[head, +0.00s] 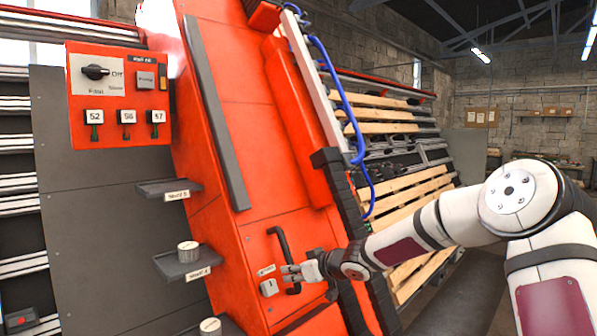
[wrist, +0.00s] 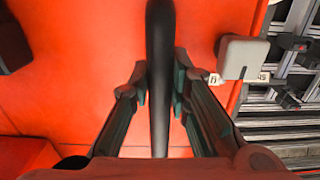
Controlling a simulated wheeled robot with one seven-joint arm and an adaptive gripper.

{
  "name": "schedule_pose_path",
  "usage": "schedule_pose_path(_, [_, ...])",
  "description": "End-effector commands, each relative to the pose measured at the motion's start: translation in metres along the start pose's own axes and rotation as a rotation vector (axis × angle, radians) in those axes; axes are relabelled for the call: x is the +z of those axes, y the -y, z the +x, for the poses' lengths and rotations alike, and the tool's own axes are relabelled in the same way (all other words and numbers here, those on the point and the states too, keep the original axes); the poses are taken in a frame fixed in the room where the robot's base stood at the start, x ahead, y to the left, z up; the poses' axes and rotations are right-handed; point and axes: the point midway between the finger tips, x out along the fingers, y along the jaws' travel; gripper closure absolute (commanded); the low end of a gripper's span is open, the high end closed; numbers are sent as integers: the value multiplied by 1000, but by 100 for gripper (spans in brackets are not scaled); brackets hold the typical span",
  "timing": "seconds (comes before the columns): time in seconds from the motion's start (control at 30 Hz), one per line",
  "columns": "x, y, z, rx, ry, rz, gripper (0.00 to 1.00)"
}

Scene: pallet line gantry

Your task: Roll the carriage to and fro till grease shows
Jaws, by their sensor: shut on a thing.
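My gripper (head: 291,273) is closed around a black bar handle (head: 284,245) on the lower part of a tall orange machine body (head: 235,130). In the wrist view the handle (wrist: 160,40) runs upright between the two fingers of my gripper (wrist: 160,88), with the orange surface behind it. I cannot tell which part of the orange body is the carriage. No grease can be made out in either view.
An orange control box (head: 118,95) with a black knob and tags hangs at the upper left. Small dark shelves, one bearing a pale round tin (head: 188,252), stick out left of the handle. A blue hose (head: 345,100) hangs at right, before slatted pallets (head: 420,190).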

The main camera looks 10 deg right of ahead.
Motion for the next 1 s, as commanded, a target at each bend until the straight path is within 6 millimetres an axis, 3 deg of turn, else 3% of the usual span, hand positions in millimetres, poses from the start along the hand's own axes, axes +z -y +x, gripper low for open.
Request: schedule_pose_path(1.0, [-2, 57, 1, -21, -1, -3, 100])
